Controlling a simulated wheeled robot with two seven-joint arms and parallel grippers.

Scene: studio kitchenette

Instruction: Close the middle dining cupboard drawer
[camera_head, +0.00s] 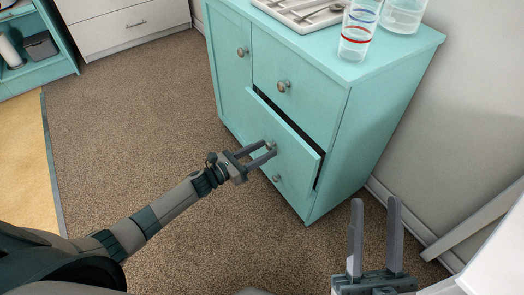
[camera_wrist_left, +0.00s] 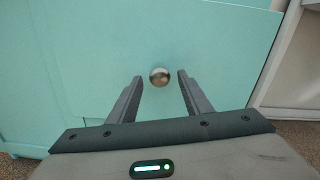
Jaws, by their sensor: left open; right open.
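The turquoise dining cupboard (camera_head: 365,125) stands ahead of me. Its middle drawer (camera_head: 296,150) is pulled partly out, with a dark gap along its top and a gap at its right side. My left gripper (camera_head: 270,152) is open at the front of this drawer, around or just in front of its round knob. In the left wrist view the knob (camera_wrist_left: 160,77) shows between the open fingers (camera_wrist_left: 160,80) on the drawer front (camera_wrist_left: 215,60); I cannot tell whether they touch it. My right gripper (camera_head: 375,205) is open and empty, right of the cupboard's lower part.
A cutlery tray (camera_head: 285,12) and a striped glass (camera_head: 358,30) stand on the cupboard top, with a clear container (camera_head: 403,14) beside them. Brown carpet (camera_head: 135,120) is clear to the left. A white table edge (camera_head: 500,250) is at lower right.

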